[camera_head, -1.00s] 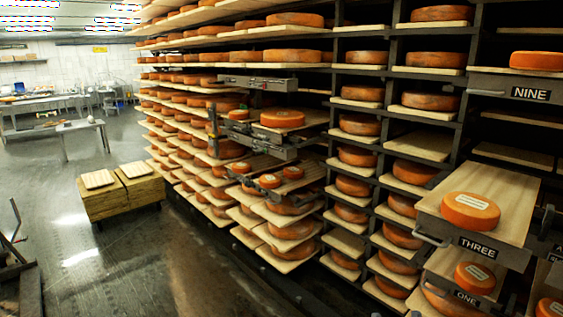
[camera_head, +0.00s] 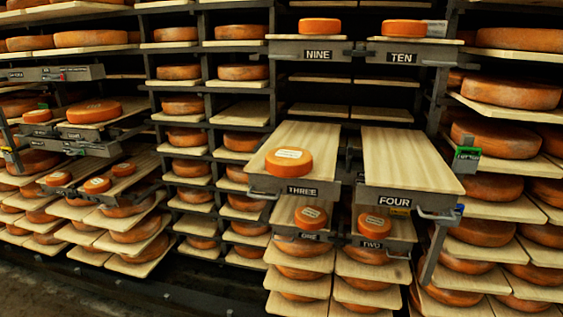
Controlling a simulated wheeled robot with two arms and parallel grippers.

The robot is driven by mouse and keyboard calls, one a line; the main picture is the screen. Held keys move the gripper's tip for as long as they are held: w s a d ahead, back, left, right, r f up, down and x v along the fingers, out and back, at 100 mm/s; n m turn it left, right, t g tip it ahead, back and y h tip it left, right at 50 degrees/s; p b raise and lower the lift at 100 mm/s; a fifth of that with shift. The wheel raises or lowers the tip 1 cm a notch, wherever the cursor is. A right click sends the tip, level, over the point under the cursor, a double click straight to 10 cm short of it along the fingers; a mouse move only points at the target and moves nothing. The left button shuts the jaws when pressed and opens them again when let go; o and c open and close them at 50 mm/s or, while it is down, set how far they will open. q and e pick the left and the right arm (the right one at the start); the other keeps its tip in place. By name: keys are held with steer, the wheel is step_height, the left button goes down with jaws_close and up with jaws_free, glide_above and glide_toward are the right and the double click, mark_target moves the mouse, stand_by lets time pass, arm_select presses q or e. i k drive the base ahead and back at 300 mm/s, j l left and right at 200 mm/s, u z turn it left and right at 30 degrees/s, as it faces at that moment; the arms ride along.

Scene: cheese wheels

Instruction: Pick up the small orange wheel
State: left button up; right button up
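Several small orange wheels show, and I cannot tell which one the task means. One with a pale label (camera_head: 289,161) sits on the pulled-out tray marked THREE (camera_head: 300,137). Smaller labelled wheels sit on tray ONE (camera_head: 311,217) and on tray TWO (camera_head: 375,225). Plain ones sit high up on tray NINE (camera_head: 319,26) and tray TEN (camera_head: 404,28). More small wheels rest on pulled-out trays at the left, such as one lower wheel (camera_head: 97,184). Neither of my grippers is in view.
Tray FOUR (camera_head: 410,163) is pulled out and empty beside tray THREE. Metal handles stick out from the tray fronts. Tall dark racks hold larger wheels (camera_head: 510,92) on wooden boards. Dark floor (camera_head: 60,285) shows at the lower left.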

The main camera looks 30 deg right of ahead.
mark_target(290, 162)
steer(key=i+j, duration=0.15)
steer(key=i, duration=0.8)
steer(key=l+z, duration=0.05)
